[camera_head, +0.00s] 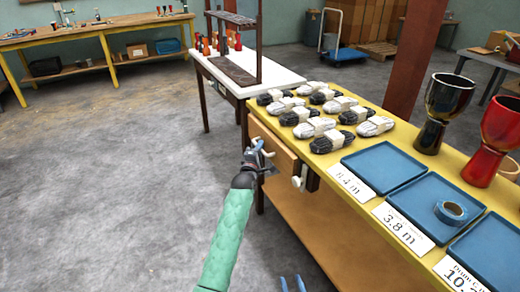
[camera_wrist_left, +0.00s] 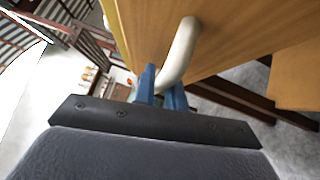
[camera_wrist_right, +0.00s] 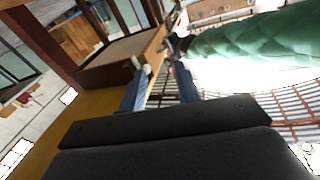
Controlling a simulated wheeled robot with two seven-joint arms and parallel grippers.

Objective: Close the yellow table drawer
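The yellow table (camera_head: 335,165) has a wooden drawer (camera_head: 274,146) at its front-left side, with a pale handle (camera_head: 300,180). The drawer stands partly out; the right wrist view shows its open top and dark side (camera_wrist_right: 108,72). My left gripper (camera_head: 260,156) is at the drawer front.
On the tabletop are several bundled gloves (camera_head: 315,128), blue trays (camera_head: 385,168), a tape roll (camera_head: 451,212), a black goblet drum (camera_head: 440,110) and a red one (camera_head: 495,140). A white table (camera_head: 275,75) stands behind. The floor (camera_head: 130,190) on the left is clear.

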